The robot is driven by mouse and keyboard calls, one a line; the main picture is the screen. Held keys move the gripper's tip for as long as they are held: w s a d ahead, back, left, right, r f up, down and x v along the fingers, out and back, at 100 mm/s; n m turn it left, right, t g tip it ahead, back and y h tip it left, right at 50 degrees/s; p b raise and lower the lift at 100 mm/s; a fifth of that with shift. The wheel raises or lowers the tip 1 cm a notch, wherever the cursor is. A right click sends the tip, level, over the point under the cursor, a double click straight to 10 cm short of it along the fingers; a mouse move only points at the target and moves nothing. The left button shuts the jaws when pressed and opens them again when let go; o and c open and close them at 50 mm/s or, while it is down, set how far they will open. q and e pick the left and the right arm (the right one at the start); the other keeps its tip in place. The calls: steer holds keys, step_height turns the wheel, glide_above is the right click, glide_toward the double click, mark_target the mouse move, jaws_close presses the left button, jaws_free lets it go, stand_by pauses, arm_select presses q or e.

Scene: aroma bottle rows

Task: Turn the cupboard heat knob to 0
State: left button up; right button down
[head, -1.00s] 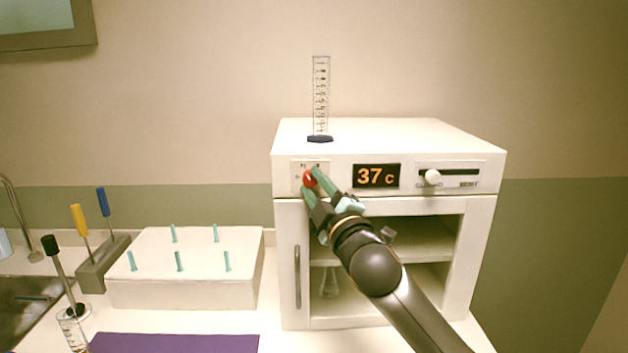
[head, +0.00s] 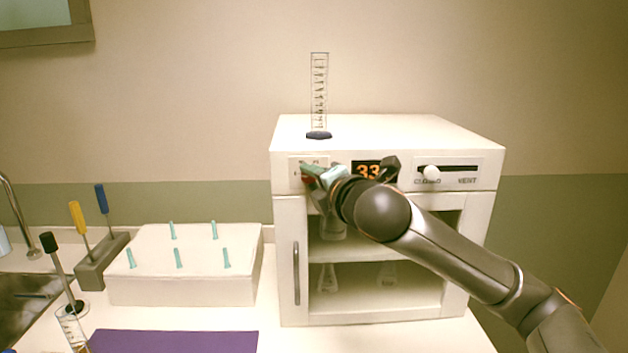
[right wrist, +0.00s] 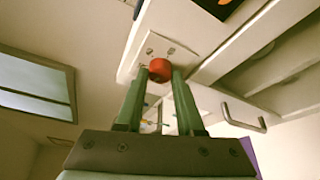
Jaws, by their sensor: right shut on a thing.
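The white cupboard (head: 390,140) stands on the counter with its display (head: 368,170) partly hidden by my right arm; the digits that show read 33. The red heat knob (right wrist: 160,70) is at the upper left of the cupboard front, on a pale plate (right wrist: 178,45). In the head view my gripper covers most of the knob. My right gripper (right wrist: 158,88) has its green fingers on either side of the knob and is shut on it. It also shows in the head view (head: 312,172), reaching in from the right. My left gripper is not in view.
A vent slider (head: 432,173) sits right of the display. A measuring cylinder (head: 319,95) stands on the cupboard top. Glassware is inside the cupboard. A white block with teal pegs (head: 185,285), a purple mat (head: 175,342) and a tool holder (head: 103,262) are left.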

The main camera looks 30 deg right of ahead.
steer(key=shift+r+n+g+h, duration=0.1)
steer(key=shift+n+g+h, duration=0.25)
steer(key=shift+n, duration=0.45)
steer(key=c, duration=0.5)
jaws_free()
steer(key=shift+b+v, duration=1.25)
steer(key=shift+v, duration=5)
steer(key=shift+r, duration=0.15)
